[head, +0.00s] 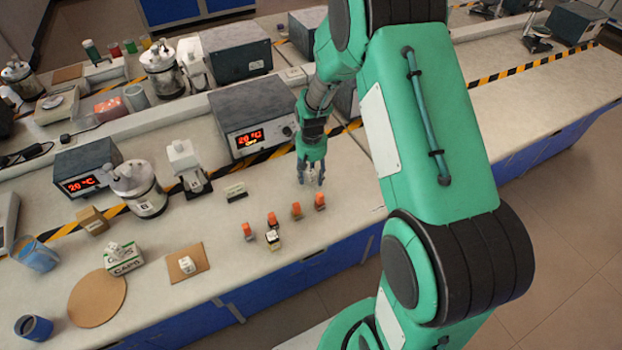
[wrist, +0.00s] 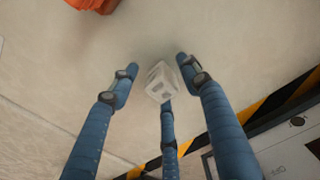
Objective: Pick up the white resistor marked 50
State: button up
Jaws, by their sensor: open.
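My gripper (head: 312,182) is low over the bench, at the right end of the orange pieces. In the wrist view its blue fingers (wrist: 158,80) are spread open around a small whitish block (wrist: 161,82). The block lies between the fingers, near the tip of the lower middle one; whether it touches that finger I cannot tell. It has darker marks on its faces, but I cannot read a number. In the head view the fingers mostly hide this block. Another small white block (head: 187,265) sits on a brown square pad, its marking too small to read.
Several orange pieces (head: 296,210) stand left of my gripper, with a dark and pale piece (head: 272,238) in front. One orange piece (wrist: 95,5) is at the wrist view's top edge. A heater box (head: 252,120) stands behind. A small sign (head: 235,191) stands left. Bench to the right is clear.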

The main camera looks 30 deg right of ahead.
aim_at(312, 173)
jog(key=shift+f, duration=0.15)
dwell(0.4)
jog(key=c, duration=1.1)
jog(key=shift+r+p, duration=1.2)
jog(key=shift+r, duration=3.8)
